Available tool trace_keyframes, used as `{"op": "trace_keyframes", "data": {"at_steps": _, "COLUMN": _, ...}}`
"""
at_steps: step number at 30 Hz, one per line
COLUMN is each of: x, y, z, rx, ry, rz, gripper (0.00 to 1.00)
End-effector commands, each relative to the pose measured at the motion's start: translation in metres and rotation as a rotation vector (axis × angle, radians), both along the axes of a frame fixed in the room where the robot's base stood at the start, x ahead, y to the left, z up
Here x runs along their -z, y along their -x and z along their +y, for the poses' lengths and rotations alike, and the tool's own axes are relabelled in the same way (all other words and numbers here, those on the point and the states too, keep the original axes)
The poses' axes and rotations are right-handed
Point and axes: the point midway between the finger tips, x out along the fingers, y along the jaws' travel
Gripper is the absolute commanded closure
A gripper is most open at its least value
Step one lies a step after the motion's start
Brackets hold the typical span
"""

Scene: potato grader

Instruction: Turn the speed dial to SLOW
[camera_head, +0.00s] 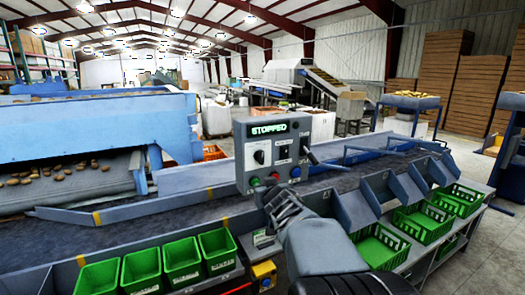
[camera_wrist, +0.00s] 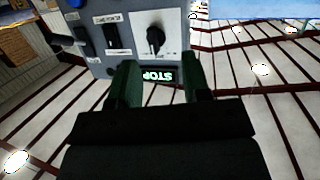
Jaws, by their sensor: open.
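The grey control box (camera_head: 246,176) stands over the belt in the middle of the head view. The speed dial (camera_head: 259,157) is a black knob on a white plate below the display's left part. In the wrist view the panel appears upside down, with the dial (camera_wrist: 155,40) just beyond my fingertips and its grip roughly upright; its labels are too small to read. My gripper (camera_head: 277,201) is in front of the panel's lower edge. Its fingers are open and empty in the wrist view (camera_wrist: 162,68), with the display between and behind them.
A switch (camera_head: 283,152) sits right of the dial. Below are a red button (camera_head: 275,176) and a blue button (camera_head: 296,172). A dark lever (camera_head: 322,163) juts from the box's right side. Green crates (camera_head: 141,268) line the front, and the conveyor belt (camera_head: 150,222) runs behind them.

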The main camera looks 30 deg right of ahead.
Motion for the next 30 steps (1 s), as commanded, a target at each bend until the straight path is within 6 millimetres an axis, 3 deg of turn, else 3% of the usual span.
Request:
{"op": "trace_keyframes", "data": {"at_steps": 1, "x": -0.013, "y": -0.005, "z": -0.02, "rx": -0.016, "ry": 0.01, "rz": -0.052, "gripper": 0.56}}
{"op": "trace_keyframes", "data": {"at_steps": 3, "x": -0.024, "y": -0.01, "z": -0.038, "rx": -0.062, "ry": 0.019, "rz": -0.12, "gripper": 0.56}}
{"op": "trace_keyframes", "data": {"at_steps": 9, "x": -0.04, "y": -0.012, "z": -0.064, "rx": -0.184, "ry": 0.015, "rz": -0.22, "gripper": 0.56}}
{"op": "trace_keyframes", "data": {"at_steps": 17, "x": -0.043, "y": -0.032, "z": -0.072, "rx": -0.239, "ry": 0.004, "rz": -0.247, "gripper": 0.56}}
{"op": "trace_keyframes", "data": {"at_steps": 30, "x": -0.043, "y": -0.113, "z": -0.082, "rx": -0.238, "ry": 0.005, "rz": -0.246, "gripper": 0.56}}
